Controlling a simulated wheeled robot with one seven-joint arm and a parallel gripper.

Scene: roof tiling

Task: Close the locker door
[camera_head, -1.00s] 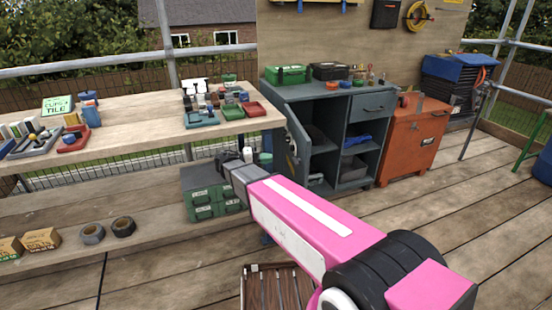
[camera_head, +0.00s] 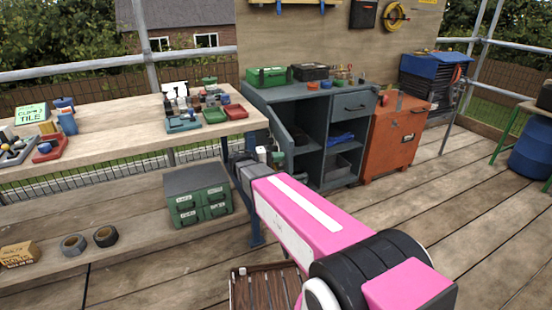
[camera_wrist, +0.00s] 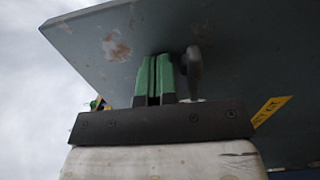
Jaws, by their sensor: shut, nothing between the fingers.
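The grey-blue locker (camera_head: 350,88) stands against the plywood board, with shelves showing in its open front. Its door (camera_head: 281,132) is swung open at the left side, partly hidden behind my arm and the bench. In the wrist view a grey panel with worn patches, apparently the door (camera_wrist: 95,45), fills most of the picture. My gripper (camera_wrist: 154,78) has its green fingers together with nothing between them, close to the panel; I cannot tell whether they touch. A dark handle (camera_wrist: 193,72) is just right of the fingers. In the head view my gripper (camera_head: 238,160) is near the door.
A wooden bench (camera_head: 110,110) with trays and tools lies left of the gripper. A green drawer box (camera_head: 198,205) sits on its lower shelf. An orange cabinet (camera_head: 395,140) stands right of the locker.

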